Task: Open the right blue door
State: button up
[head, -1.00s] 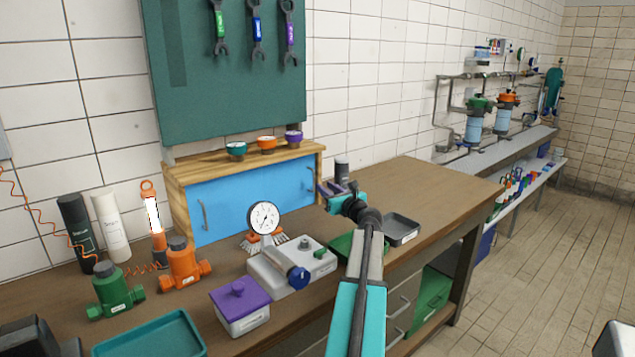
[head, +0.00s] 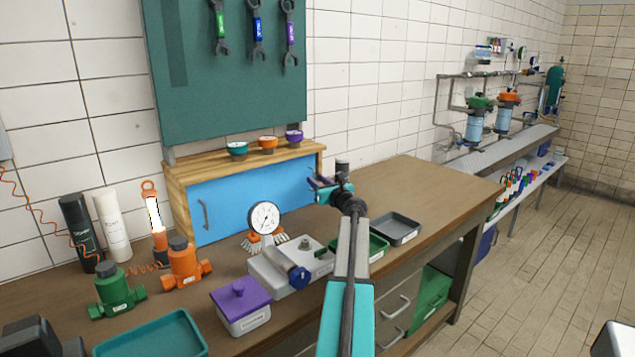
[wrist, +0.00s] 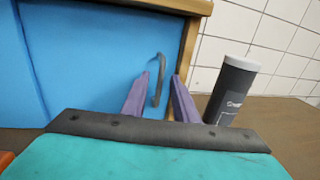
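The wooden cabinet (head: 178,200) stands on the bench against the wall, with two blue doors. The right blue door (head: 270,185) looks closed and fills much of the wrist view (wrist: 90,60).
A dark grey cylinder (wrist: 232,90) stands close to the right of my fingers. A dial gauge (head: 264,217) stands in front of the doors. Small cups (head: 267,144) sit on the cabinet top. Grey (head: 398,230) and green trays lie under my arm's right side.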

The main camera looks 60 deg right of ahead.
grip_shut()
dwell(1.4)
